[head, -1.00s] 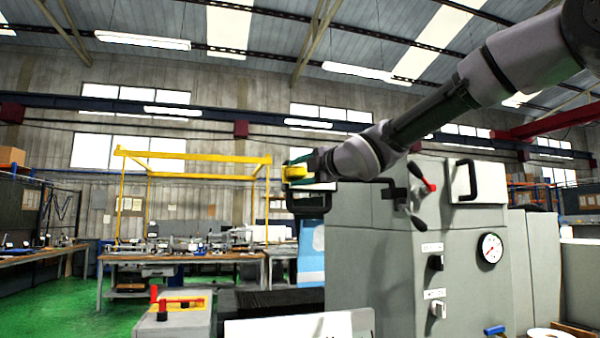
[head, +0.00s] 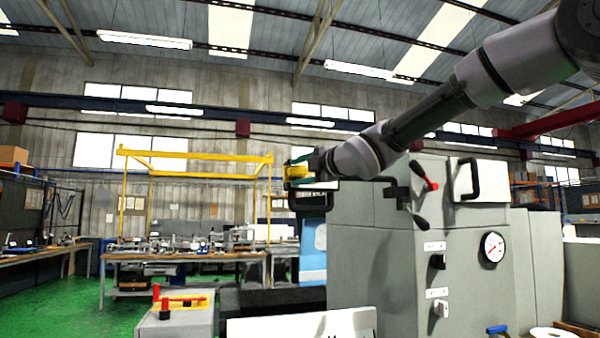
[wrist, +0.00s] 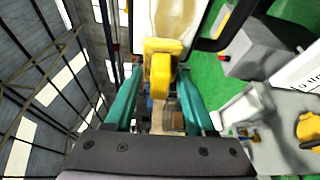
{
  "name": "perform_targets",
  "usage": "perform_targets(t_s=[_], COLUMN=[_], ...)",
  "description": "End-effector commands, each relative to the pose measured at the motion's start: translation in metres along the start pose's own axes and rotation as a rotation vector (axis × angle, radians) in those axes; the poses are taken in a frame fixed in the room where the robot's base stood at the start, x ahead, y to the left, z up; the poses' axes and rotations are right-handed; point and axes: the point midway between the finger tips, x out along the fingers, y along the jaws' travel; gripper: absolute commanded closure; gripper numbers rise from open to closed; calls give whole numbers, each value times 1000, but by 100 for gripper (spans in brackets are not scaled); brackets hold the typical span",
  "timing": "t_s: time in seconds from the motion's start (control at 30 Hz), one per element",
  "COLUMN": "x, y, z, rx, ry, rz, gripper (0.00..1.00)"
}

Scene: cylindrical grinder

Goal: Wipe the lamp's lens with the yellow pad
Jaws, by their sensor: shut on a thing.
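My gripper (wrist: 160,100) has teal fingers and is shut on the yellow pad (wrist: 160,72), which sticks out beyond the fingertips. The pad also shows in the head view (head: 297,173), at the end of my outstretched arm. The lamp's lens (wrist: 172,20) looks like a tan panel in a pale frame at the top of the wrist view. The pad's far end overlaps the lens's near edge in that view; I cannot tell whether they touch. In the head view the dark lamp housing (head: 309,201) is just below my gripper, and its lens face is hidden.
A yellow frame (head: 195,178) and workbenches (head: 185,257) are farther back. Green floor is open at the left.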

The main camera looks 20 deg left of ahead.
Motion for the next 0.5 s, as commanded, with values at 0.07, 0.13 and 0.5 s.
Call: perform_targets(t_s=[0.07,0.13,0.5], x=[2,3,10], y=[0,0,0], z=[1,1,4], rx=[0,0,0], ry=[0,0,-1], rz=[0,0,0], gripper=[89,89,89])
